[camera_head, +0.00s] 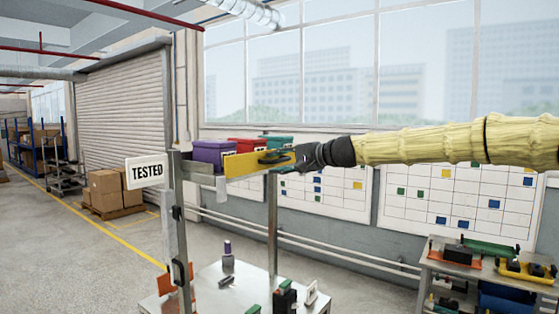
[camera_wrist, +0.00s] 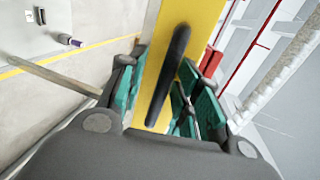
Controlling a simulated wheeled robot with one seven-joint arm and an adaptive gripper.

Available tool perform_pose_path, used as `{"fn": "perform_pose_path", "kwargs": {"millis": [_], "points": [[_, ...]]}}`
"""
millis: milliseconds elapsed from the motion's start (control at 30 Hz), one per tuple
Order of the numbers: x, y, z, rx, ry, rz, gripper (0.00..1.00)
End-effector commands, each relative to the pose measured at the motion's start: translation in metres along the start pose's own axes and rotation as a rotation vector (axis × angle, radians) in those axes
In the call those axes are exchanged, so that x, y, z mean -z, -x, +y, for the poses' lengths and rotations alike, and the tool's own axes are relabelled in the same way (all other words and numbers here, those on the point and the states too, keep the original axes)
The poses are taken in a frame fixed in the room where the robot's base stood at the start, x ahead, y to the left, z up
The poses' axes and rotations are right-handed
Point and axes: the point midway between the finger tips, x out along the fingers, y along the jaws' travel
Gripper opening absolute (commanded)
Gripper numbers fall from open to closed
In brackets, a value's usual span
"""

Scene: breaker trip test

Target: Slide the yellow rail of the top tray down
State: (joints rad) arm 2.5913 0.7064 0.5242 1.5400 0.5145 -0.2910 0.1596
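The yellow rail (camera_head: 243,164) is a flat panel along the front of the top tray (camera_head: 200,168) of a metal rack. It stands raised in front of the bins. In the wrist view the yellow rail (camera_wrist: 187,55) has a long black handle (camera_wrist: 168,75) on its face. My gripper (camera_head: 280,157) is at the rail's right end in the head view. In the wrist view its teal-padded fingers (camera_wrist: 160,95) are spread on both sides of the handle, with gaps visible. Whether a finger touches the rail or handle is unclear.
Purple (camera_head: 212,152), red (camera_head: 245,145) and green (camera_head: 278,141) bins sit in the top tray. A "TESTED" sign (camera_head: 146,171) is beside the rack's left post. Below, a white tabletop (camera_head: 215,285) holds small items. A workbench (camera_head: 490,262) stands at right.

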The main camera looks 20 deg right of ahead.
Motion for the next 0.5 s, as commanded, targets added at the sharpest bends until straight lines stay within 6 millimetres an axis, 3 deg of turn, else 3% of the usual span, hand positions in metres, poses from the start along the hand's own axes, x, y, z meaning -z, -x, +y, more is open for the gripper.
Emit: {"fn": "perform_pose_path", "kwargs": {"millis": [300,500], "points": [[0.0004,0.0007,-0.0011,0.002,0.001,0.002,0.32],[0.0005,0.0007,-0.0008,0.002,0.001,0.002,0.00]]}}
